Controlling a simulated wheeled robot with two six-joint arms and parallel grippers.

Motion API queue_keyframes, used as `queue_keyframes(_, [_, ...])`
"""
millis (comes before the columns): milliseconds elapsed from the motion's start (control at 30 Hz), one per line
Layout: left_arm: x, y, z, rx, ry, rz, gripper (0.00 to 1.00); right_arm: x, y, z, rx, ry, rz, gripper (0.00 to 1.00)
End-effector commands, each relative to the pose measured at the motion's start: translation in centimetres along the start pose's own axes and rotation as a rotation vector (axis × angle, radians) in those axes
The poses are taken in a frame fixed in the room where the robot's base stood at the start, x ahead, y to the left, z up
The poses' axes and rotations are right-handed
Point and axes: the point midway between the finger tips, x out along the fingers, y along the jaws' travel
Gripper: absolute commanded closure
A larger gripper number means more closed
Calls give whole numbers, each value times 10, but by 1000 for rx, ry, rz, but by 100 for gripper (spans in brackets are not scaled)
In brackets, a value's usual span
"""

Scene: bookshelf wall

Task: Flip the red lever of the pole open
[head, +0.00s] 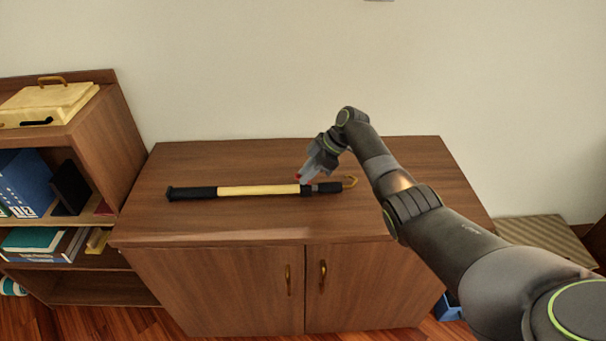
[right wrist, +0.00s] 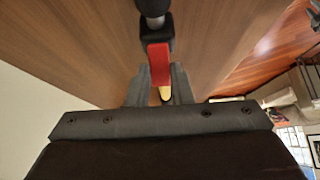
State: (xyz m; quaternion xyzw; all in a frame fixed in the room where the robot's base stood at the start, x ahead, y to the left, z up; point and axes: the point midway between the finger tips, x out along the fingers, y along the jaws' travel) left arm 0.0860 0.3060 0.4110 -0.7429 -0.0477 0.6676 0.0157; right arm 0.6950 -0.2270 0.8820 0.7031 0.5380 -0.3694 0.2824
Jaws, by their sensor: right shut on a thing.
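The pole (head: 258,190) lies across the top of the wooden cabinet. It has a black grip at its left end, a yellow shaft, a black joint and a small yellow hook at its right end. My right gripper (head: 301,178) reaches down to the joint from behind. In the right wrist view the red lever (right wrist: 158,62) stands between the fingers of my right gripper (right wrist: 160,75), which are shut on it. In the head view only a small bit of red shows at the fingertips. Whether the lever is tilted up is hard to tell. My left gripper is out of view.
The cabinet top (head: 220,223) is otherwise clear around the pole. A bookshelf (head: 120,112) with binders and books stands close on the left, with a pale yellow case (head: 55,103) on top. The wall is behind. A striped box (head: 548,238) stands at the right.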

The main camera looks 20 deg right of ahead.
Motion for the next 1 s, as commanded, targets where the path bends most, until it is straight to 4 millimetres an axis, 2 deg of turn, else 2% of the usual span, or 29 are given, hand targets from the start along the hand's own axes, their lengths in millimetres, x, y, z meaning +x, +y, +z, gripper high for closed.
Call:
queue_keyframes(33, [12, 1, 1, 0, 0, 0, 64, 2, 1, 7, 1, 45, 4, 100])
queue_keyframes(200, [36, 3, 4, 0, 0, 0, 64, 1, 1, 12, -1, 189, 3, 100])
queue_keyframes(500, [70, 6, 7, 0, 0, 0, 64, -4, 0, 16, -1, 367, 1, 100])
queue_keyframes(700, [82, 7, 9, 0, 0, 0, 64, -7, 0, 17, -1, 430, 0, 100])
queue_keyframes(1000, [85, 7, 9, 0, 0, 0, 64, -9, 0, 16, 0, 460, -1, 100])
